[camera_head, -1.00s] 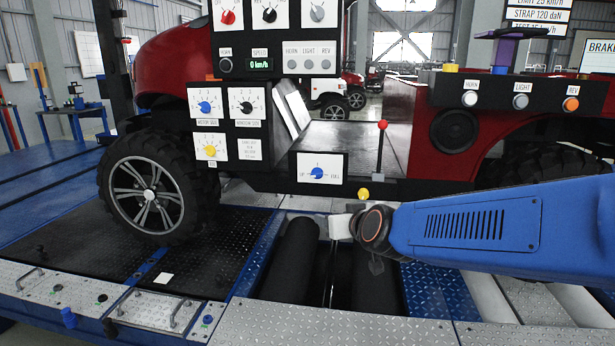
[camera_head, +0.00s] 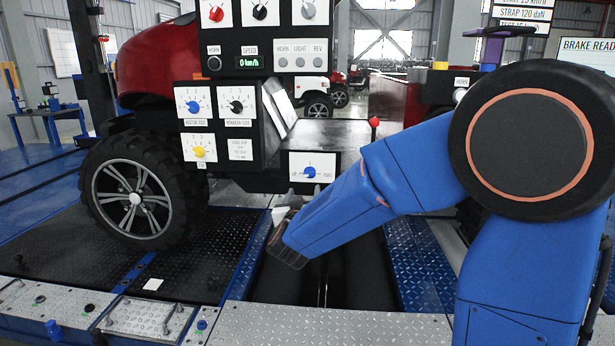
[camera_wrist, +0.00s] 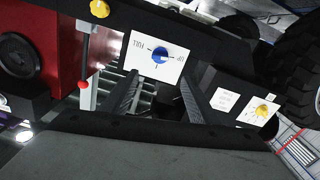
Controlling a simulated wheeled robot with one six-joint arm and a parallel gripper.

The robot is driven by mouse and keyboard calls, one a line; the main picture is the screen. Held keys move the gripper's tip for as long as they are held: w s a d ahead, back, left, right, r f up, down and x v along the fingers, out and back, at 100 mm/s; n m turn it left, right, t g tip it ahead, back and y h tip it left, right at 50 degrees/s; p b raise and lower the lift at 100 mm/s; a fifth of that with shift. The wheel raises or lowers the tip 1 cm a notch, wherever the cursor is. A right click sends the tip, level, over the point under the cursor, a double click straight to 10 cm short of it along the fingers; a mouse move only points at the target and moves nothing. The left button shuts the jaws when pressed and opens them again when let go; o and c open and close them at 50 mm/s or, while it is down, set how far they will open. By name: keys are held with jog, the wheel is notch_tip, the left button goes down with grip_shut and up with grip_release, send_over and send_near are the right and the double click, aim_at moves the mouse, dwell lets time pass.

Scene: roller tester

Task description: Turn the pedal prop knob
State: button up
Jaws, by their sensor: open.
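A blue knob (camera_head: 309,172) sits on a white plate (camera_head: 325,160) marked UP and FULL, low on the black panel. In the wrist view the same blue knob (camera_wrist: 160,55) shows upside down, with a pointer line on it. My gripper (camera_head: 297,199) is just below the plate in the head view, partly hidden by my wrist. In the wrist view my gripper (camera_wrist: 160,80) is open and empty, with one dark finger on each side below the plate. The knob appears between and beyond the fingertips, and I see no contact.
A yellow knob (camera_head: 199,152) and a blue upper knob (camera_head: 194,107) are on plates to the left. A red-topped lever (camera_head: 374,122) stands right of the plate. Dark rollers (camera_head: 360,270) lie below. A large tire (camera_head: 135,195) is at left.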

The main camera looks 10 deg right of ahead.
aim_at(309, 174)
jog(key=x, duration=1.5)
jog(key=shift+w+d, duration=0.1)
jog(key=shift+c, duration=0.3)
